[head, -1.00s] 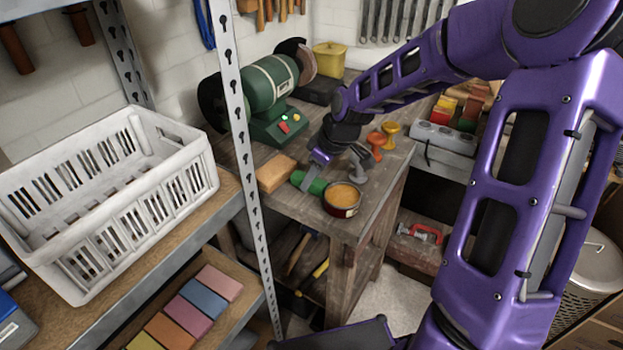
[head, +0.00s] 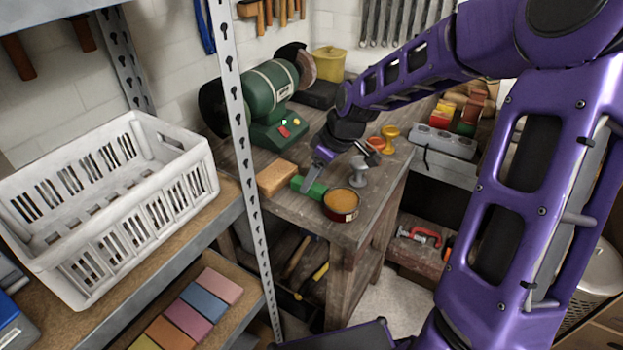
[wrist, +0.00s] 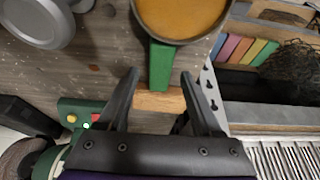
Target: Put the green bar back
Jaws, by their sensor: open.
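The green bar (head: 309,187) lies on the wooden workbench (head: 370,214), between a tan block (head: 277,178) and a round tin with orange contents (head: 341,204). In the wrist view the green bar (wrist: 161,66) runs from the tin's rim (wrist: 180,20) toward the tan block (wrist: 158,101). My gripper (wrist: 160,74) is open and empty. Its two fingers appear on either side of the bar in the wrist view, with gaps on both sides. In the head view my gripper (head: 340,165) is over the bench just by the bar; its exact height is unclear.
Coloured bars (head: 190,310) lie in a row on the lower shelf, left of the bench. A white crate (head: 110,200) stands on the upper shelf. A metal post (head: 245,150) rises between shelf and bench. A green grinder (head: 270,95) and grey spool-shaped piece (head: 358,172) are close by.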

